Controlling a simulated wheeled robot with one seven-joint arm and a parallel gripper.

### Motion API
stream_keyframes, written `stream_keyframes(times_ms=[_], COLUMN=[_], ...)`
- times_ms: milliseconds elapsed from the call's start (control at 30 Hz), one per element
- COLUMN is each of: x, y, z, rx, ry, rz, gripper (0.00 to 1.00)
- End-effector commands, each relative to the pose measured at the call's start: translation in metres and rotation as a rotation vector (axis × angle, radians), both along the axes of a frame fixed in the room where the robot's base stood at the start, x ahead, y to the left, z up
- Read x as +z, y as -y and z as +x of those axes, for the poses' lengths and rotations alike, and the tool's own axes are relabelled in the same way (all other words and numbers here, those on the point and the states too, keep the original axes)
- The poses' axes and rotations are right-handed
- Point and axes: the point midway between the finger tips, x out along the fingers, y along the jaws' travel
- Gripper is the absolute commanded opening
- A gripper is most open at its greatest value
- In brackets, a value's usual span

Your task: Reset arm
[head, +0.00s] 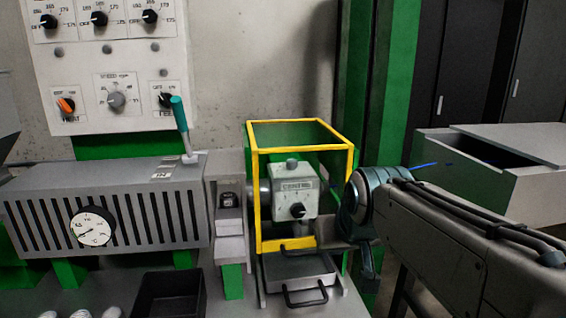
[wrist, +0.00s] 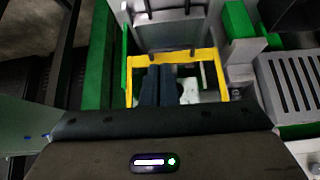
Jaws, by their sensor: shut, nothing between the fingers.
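My arm comes in from the right in the head view and ends at the yellow-framed guard box (head: 302,149). My gripper (wrist: 159,86) shows in the wrist view as two dark fingers pressed together, with nothing between them. The fingers appear over the opening of the yellow frame (wrist: 207,59), but I cannot tell whether they touch anything. In the head view my wrist hides part of the box's right side, and the fingertips are not clear. A short bit of blue (head: 425,166), perhaps cable, shows behind my wrist.
Inside the box is a grey unit with a black knob (head: 296,200). A grey tray with black handles (head: 301,272) sits below it. A slotted grey housing with a gauge (head: 105,208) stands left. A green post (head: 397,80) and a grey bin (head: 518,195) are behind my arm.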

Motion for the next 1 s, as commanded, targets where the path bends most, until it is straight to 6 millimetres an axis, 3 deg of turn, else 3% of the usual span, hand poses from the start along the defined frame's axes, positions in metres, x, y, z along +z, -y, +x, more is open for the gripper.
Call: stream_keyframes(times_ms=[33, 600, 800, 1000], x=[0.019, 0.075, 0.090, 0.091], y=[0.004, 0.034, 0.041, 0.044], z=[-0.007, -0.089, -0.116, -0.129], rx=[-0.009, -0.092, -0.117, -0.129], ry=[-0.022, -0.263, -0.333, -0.369], rz=[-0.002, -0.022, -0.024, -0.025], gripper=[0.00, 0.00, 0.00, 0.00])
